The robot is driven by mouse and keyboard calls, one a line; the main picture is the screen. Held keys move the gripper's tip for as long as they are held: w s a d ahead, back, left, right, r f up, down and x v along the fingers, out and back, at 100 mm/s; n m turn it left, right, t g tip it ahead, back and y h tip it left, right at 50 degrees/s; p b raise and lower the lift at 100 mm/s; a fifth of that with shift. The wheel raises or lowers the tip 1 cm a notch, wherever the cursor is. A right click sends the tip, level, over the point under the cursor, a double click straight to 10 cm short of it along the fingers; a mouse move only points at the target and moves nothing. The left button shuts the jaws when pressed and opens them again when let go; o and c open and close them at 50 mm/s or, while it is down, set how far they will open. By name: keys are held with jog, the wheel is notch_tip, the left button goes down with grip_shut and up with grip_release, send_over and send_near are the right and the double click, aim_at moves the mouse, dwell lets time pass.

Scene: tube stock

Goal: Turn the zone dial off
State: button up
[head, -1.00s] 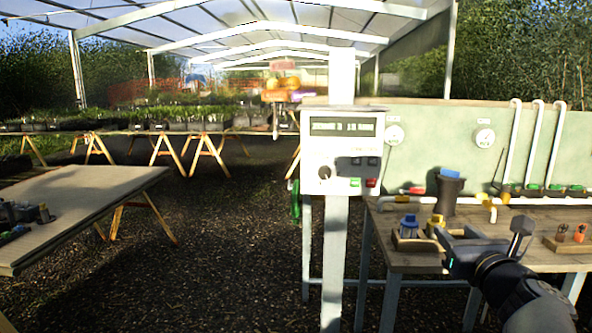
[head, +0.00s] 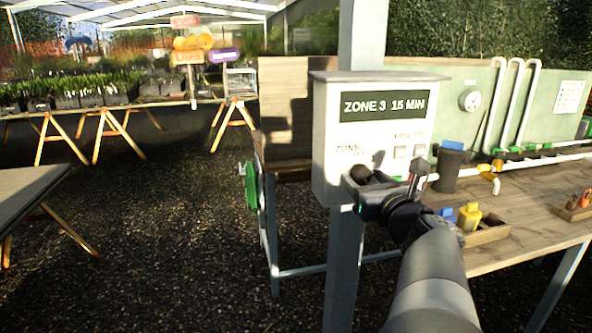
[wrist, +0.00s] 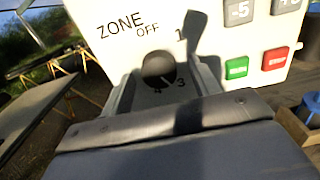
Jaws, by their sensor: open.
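The zone dial (wrist: 158,68) is a round black knob on a white control box (head: 326,130). In the wrist view its white pointer mark points down and right, toward the printed 3. The word OFF is printed above the knob, with 1 to its upper right and 4 below. The box's display (head: 384,106) reads ZONE 3 15 MIN. My gripper (wrist: 166,84) is open, with a finger on each side of the knob; I cannot tell whether they touch it. In the head view my gripper (head: 372,188) covers most of the dial.
Green (wrist: 237,67) and red (wrist: 275,59) buttons lie right of the dial. The box is on a grey post (head: 343,265). A wooden bench (head: 520,235) with a dark pot (head: 447,170) stands to the right. A green hose coil (head: 251,186) hangs left; gravel floor is open there.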

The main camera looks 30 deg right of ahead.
jog(key=shift+w, duration=0.1)
jog(key=shift+c, duration=0.6)
jog(key=c, duration=0.9)
jog(key=shift+o, duration=0.2)
